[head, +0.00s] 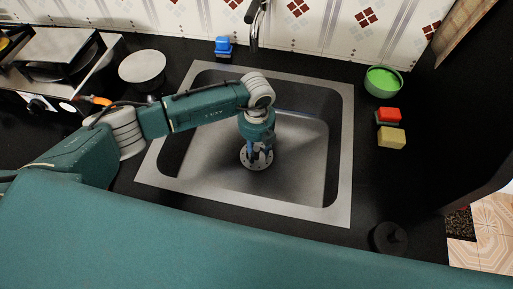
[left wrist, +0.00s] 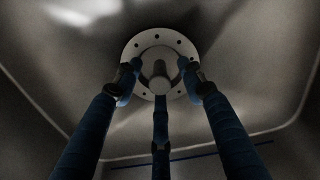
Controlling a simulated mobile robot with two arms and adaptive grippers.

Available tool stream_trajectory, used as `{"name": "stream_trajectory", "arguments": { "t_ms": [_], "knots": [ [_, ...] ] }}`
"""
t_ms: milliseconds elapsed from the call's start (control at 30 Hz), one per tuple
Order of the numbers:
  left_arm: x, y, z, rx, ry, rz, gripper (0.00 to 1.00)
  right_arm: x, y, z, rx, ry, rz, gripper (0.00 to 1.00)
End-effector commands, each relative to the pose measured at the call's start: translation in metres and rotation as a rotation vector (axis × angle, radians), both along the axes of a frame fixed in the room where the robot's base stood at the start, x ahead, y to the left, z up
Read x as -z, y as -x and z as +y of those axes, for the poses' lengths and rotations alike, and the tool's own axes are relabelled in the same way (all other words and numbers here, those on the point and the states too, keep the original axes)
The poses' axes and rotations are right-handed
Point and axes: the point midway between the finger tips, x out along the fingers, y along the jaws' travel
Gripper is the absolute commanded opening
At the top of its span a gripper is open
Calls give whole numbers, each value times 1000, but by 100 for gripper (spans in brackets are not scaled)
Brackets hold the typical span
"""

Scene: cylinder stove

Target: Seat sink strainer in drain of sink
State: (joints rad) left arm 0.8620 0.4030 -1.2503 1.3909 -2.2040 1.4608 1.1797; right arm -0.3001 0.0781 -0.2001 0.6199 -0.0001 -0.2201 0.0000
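The sink (head: 346,150) is a grey metal basin set in the black counter. A pale round strainer (head: 257,165), with holes around its rim, is at the basin bottom beneath my left gripper (head: 257,153). In the left wrist view the strainer (left wrist: 133,48) lies looking flat, with a short knob at its centre. My left gripper's blue fingers (left wrist: 160,78) stand spread around the knob, with dark gaps visible between them and it. The drain is hidden under the strainer and fingers, so I cannot tell how the strainer fits it. My right gripper is out of view.
The faucet (head: 254,30) rises behind the sink. A green bowl (head: 383,82), a red block (head: 388,115) and a yellow sponge (head: 391,138) lie to its right. A dark round piece (head: 389,238) sits front right. A white plate (head: 142,66) and blue object (head: 223,46) are behind left.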

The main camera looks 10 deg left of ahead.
Motion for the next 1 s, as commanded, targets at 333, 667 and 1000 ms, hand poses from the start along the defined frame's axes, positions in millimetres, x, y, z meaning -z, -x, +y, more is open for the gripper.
{"name": "stream_trajectory", "arguments": {
  "t_ms": [333,667,1000],
  "knots": [
    [-26,-2,-1,1,2,-4,40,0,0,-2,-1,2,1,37],
    [-94,-1,0,2,1,-4,40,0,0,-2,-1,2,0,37],
    [-120,0,0,0,0,0,40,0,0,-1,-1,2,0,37]
  ]
}}
